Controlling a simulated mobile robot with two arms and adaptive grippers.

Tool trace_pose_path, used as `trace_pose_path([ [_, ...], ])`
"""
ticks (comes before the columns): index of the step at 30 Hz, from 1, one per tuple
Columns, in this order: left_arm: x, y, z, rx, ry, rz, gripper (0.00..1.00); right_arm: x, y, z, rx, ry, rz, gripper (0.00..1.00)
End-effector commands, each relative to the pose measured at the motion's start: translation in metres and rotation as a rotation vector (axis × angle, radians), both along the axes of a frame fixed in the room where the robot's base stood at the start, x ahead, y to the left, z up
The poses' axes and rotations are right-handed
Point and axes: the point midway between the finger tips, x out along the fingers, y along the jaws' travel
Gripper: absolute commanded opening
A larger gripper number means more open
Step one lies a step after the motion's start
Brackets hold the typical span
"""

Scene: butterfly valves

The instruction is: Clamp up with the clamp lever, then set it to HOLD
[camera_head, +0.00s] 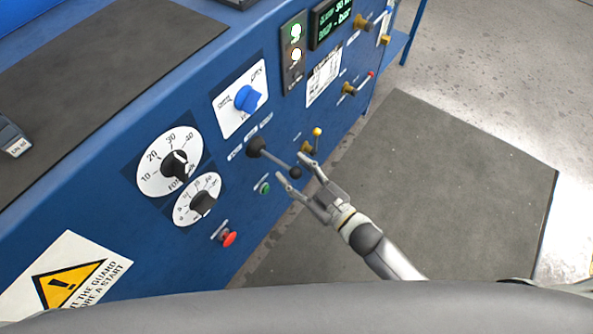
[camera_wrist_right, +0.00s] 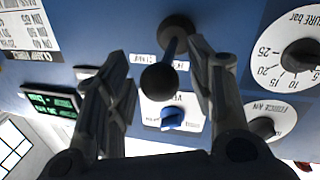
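The black clamp lever (camera_head: 275,158) sticks out of the blue panel front and ends in a ball knob. In the right wrist view its ball knob (camera_wrist_right: 159,82) is between my two fingers, with a gap visible on both sides. My right gripper (camera_head: 291,167) is open around the knob end; it also shows in the right wrist view (camera_wrist_right: 157,52). Small label plates (camera_head: 250,133) sit above the lever's base, their words too small to read with certainty. My left gripper is in neither view.
Two white dials (camera_head: 157,178) and a blue selector knob (camera_head: 247,98) are left of the lever. A green button (camera_head: 264,188) and red button (camera_head: 229,238) are below. A brass-fitted lever (camera_head: 307,147) stands close on the right. A lit display (camera_head: 330,20) is above.

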Motion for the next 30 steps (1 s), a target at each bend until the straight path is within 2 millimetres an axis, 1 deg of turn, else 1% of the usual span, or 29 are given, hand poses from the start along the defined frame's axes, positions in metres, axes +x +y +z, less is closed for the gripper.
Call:
trace_pose_path([
  [3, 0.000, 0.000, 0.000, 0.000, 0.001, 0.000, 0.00, 0.000, 0.000, 0.000, 0.000, 0.000, 0.000, 0.50],
  [6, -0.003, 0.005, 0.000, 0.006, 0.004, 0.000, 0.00, -0.001, -0.001, 0.000, 0.000, 0.000, 0.000, 0.50],
  [10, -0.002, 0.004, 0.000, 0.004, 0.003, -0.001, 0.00, -0.009, -0.008, -0.001, -0.002, 0.003, -0.001, 0.50],
  [14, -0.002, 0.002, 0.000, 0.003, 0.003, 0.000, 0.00, -0.027, -0.021, -0.002, -0.001, 0.004, 0.000, 0.50],
  [21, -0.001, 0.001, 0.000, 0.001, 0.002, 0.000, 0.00, -0.065, -0.052, -0.001, -0.002, 0.004, 0.000, 0.50],
  [25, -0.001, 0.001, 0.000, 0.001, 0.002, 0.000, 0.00, -0.080, -0.065, -0.001, -0.001, 0.003, 0.000, 0.50],
  [30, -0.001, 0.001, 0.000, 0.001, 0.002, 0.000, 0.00, -0.091, -0.074, 0.000, 0.000, 0.001, 0.000, 0.50],
])
